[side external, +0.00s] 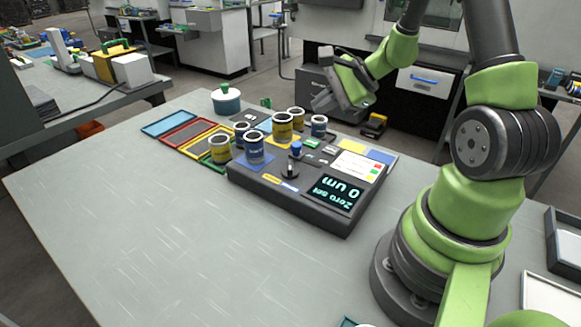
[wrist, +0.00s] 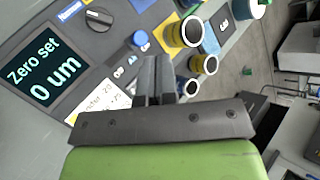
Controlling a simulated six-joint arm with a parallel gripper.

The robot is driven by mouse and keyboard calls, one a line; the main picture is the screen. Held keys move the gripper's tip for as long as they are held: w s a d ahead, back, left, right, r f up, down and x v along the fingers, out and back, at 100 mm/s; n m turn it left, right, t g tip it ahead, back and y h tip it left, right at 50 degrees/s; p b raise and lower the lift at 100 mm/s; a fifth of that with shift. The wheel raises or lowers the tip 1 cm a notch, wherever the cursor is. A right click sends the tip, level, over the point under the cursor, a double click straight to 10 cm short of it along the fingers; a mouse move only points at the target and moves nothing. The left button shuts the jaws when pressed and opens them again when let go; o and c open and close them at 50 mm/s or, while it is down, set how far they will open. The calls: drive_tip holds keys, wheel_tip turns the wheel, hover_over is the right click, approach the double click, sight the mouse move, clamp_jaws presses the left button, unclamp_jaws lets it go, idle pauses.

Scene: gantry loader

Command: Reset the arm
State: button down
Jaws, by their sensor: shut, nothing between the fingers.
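My gripper (side external: 318,102) is up in the air behind the back edge of a dark console, at the end of my green arm. In the wrist view its two fingers (wrist: 157,62) are together with nothing between them. The console (side external: 290,207) lies flat on the grey table (side external: 130,215). Its display (side external: 335,191) reads "Zero set 0 um"; the display also shows in the wrist view (wrist: 38,75). The fingers stand apart from the console and the ring-like cylinders.
Yellow and blue cylinders (side external: 254,148) stand on and beside the console. Coloured frames (side external: 185,134) and a teal lidded pot (side external: 226,102) lie beyond. A blue knob (side external: 296,148) stands up from the console. The table's front left is clear.

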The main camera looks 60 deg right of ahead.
drive_tip(key=s+a+r+n+g+y, duration=0.2)
drive_tip(key=s+a+r+n, duration=0.2)
drive_tip(key=a+r+n, duration=0.85)
drive_tip(key=s+a+r+n+h, duration=0.1)
drive_tip(key=s+a+n, duration=0.1)
drive_tip(key=s, duration=0.3)
drive_tip(key=s+a+r+n+h, duration=0.2)
drive_tip(key=s+n, duration=0.1)
drive_tip(key=s, duration=0.2)
drive_tip(key=shift+s+a, duration=0.15)
drive_tip(key=shift+a, duration=0.15)
drive_tip(key=shift+n, duration=0.25)
idle(0.8)
